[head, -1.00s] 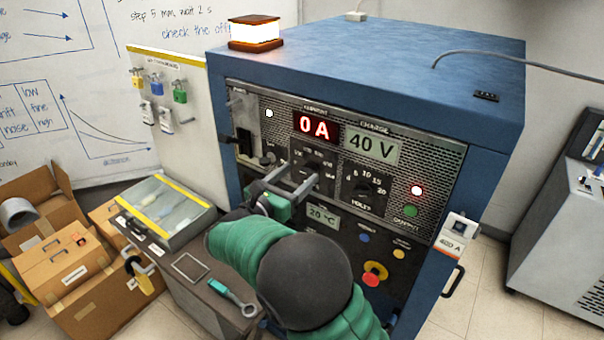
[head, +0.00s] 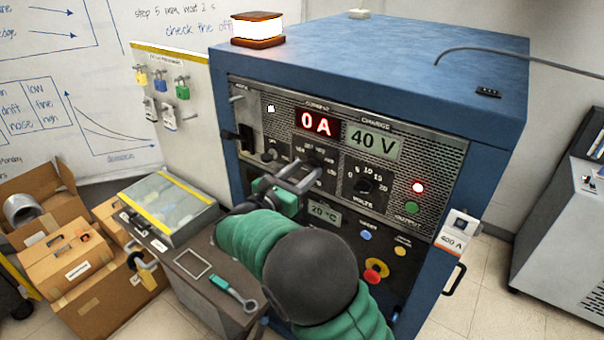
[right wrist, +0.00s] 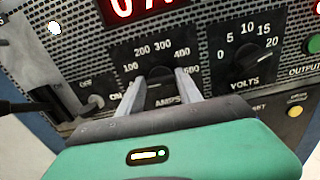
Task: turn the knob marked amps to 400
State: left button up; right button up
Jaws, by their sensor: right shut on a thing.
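The dark amps knob (head: 318,158) sits on the upper panel of the blue cabinet, below the red 0 A display (head: 318,123). In the right wrist view the knob (right wrist: 160,76) shows between the fingers, with a scale from 100 to 500 around it; 400 is at its upper right. My right gripper (head: 308,168) is shut on the knob, a finger on each side. The fingers also show in the right wrist view (right wrist: 161,88). They hide part of the knob, and I cannot tell where its pointer stands. My left gripper is not in view.
The volts knob (head: 365,184) is right of the amps knob, under the 40 V display (head: 373,142). A small switch (right wrist: 94,102) is to the left. A red emergency button (head: 376,271) is lower down. A 400 A tag (head: 455,232) hangs at the cabinet's right edge.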

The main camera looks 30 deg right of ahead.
jog(key=shift+f+m+b, duration=0.35)
jog(key=shift+m+b, duration=0.05)
jog(key=shift+b, duration=0.2)
jog(key=shift+s+f+m+b, duration=0.1)
jog(key=shift+f+m+b, duration=0.05)
jog(key=shift+m+b, duration=14.8)
jog(key=n+b, duration=0.2)
jog(key=shift+n+b, duration=0.25)
jog(key=shift+b, duration=0.1)
jog(key=o, duration=1.4)
jog(key=shift+w+d+f, duration=0.1)
jog(key=shift+w+d, duration=0.1)
jog(key=shift+s, duration=0.1)
